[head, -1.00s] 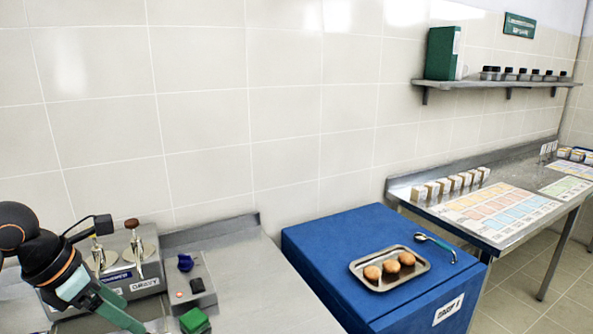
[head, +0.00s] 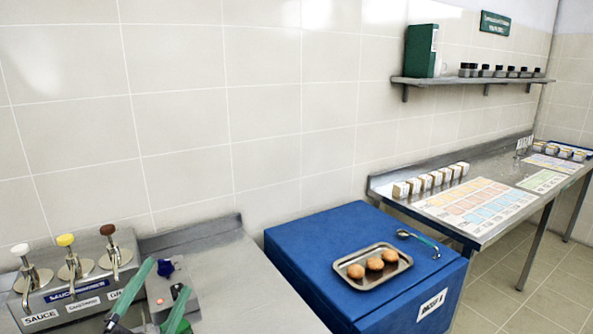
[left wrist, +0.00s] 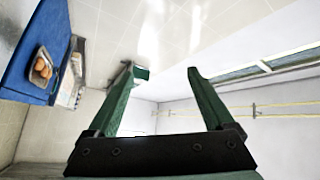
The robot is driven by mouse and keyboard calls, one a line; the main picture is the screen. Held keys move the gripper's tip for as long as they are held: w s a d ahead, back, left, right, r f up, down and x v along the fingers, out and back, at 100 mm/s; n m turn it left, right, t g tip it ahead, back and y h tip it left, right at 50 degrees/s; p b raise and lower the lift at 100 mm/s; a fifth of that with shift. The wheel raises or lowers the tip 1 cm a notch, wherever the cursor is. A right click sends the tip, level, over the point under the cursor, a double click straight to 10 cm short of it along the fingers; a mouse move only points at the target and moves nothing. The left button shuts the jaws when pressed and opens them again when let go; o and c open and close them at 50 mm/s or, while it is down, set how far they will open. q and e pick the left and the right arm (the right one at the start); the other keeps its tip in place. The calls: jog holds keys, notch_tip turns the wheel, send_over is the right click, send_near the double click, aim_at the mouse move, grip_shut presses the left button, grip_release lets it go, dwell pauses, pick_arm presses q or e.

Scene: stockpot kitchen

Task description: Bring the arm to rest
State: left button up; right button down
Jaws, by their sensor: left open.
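My left gripper (head: 160,290) shows at the lower left of the head view, in front of the sauce station, with its green fingers apart. In the left wrist view its two green fingers (left wrist: 165,90) stand wide apart with nothing between them. The wrist view is tilted, with the wall and ceiling beyond the fingers. My right gripper is in neither view.
A sauce dispenser (head: 72,288) with several pumps stands at the lower left on the steel counter (head: 240,290). A blue cabinet (head: 310,235) holds a metal tray (head: 348,272) of three round brown items and a spoon (head: 420,241). A long steel table (head: 505,177) and a wall shelf (head: 465,82) are at right.

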pick_arm(q)
jog(key=s+a+f+n+g+y, duration=0.1)
jog(key=s+f+n+g, duration=0.2)
jog(key=f, duration=0.3)
jog(key=s+a+f+n+g+y, duration=0.1)
jog(key=s+f+n+g+y, duration=0.1)
jog(key=f, duration=0.5)
jog(key=s+a+f+n+g+y, duration=0.1)
jog(key=s+f+n+g+y, duration=0.1)
jog(key=f, duration=0.4)
jog(key=shift+s+a+f+n+g, duration=0.2)
jog(key=shift+s+n+g, duration=0.25)
jog(key=shift+n+g, duration=0.15)
jog(key=shift+s+a+f+n+g, duration=0.2)
jog(key=shift+s+n+g, duration=0.3)
jog(key=shift+g, duration=0.2)
jog(key=s+d+f+n+g+h, duration=0.1)
jog(key=s+d+f+g, duration=0.1)
jog(key=s+f+g, duration=0.45)
jog(key=s+d+f+n+g+h, duration=0.1)
jog(key=s+d+f, duration=0.15)
jog(key=s, duration=0.65)
jog(key=w+d+f+t+h+b, duration=0.1)
jog(key=w+d+f+t, duration=0.1)
jog(key=f, duration=0.4)
jog(key=w+d+f+t+h+b, duration=0.1)
jog(key=w+f+t, duration=0.2)
jog(key=f, duration=0.4)
jog(key=shift+d, duration=0.35)
